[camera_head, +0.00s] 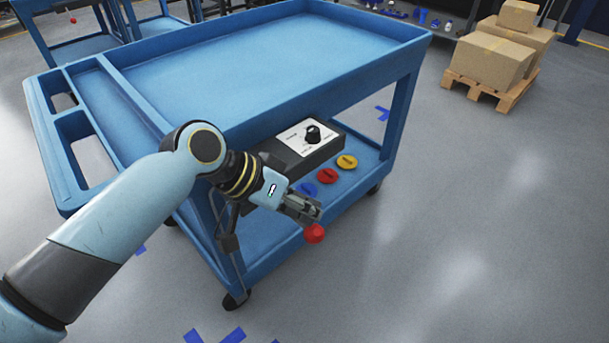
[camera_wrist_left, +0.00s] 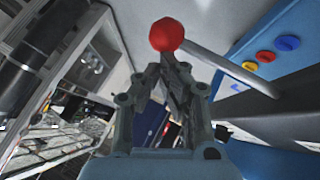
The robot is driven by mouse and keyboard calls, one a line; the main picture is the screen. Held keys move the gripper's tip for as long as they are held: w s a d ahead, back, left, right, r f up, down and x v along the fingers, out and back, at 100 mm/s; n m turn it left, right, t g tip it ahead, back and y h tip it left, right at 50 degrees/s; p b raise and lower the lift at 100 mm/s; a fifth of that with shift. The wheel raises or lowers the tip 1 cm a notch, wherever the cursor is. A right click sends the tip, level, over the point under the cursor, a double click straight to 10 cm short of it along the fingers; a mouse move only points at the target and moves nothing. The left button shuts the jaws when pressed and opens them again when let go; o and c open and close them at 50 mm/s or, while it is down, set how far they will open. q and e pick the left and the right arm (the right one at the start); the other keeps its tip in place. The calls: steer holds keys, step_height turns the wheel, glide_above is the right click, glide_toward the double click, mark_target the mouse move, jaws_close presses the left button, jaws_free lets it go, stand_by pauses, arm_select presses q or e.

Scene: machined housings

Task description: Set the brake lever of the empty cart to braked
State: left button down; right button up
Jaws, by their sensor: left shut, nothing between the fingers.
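The blue cart (camera_head: 270,90) stands in front of me, its top tray empty. A red ball knob (camera_head: 314,233) shows at the cart's near side, just below the fingertips of my left gripper (camera_head: 312,212). In the left wrist view the red knob (camera_wrist_left: 166,34) sits right beyond the fingertips (camera_wrist_left: 167,58), and a grey lever rod (camera_wrist_left: 230,68) runs from near it to the lower right. My left gripper is shut with nothing between its fingers. I cannot tell whether it touches the knob. The lever's pivot is not clear. My right gripper is not in view.
A black box with a dial (camera_head: 312,133) and blue, red and yellow (camera_head: 347,162) discs are at the cart's lower level. Another blue cart (camera_head: 80,45) stands at the back left. Cardboard boxes (camera_head: 495,58) lie on a pallet at the back right. The floor at right is clear.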

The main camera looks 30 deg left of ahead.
mark_target(306, 230)
arm_select(q)
steer(key=f+y, duration=0.1)
steer(key=f+m+y+p, duration=0.1)
steer(key=f, duration=0.1)
steer(key=d+f+y+p, duration=0.1)
steer(key=shift+s+f+t, duration=0.15)
steer(key=shift+s+t, duration=0.05)
steer(key=shift+t, duration=0.2)
steer(key=shift+a+f+m+y, duration=0.1)
steer(key=shift+f+m+y, duration=0.25)
steer(key=shift+f, duration=0.75)
arm_select(e)
steer(key=r, duration=0.1)
steer(key=a+r, duration=0.1)
steer(key=shift+w+r, duration=0.15)
steer(key=shift+r, duration=0.25)
arm_select(q)
steer(key=shift+s+f, duration=0.1)
steer(key=shift+f, duration=0.05)
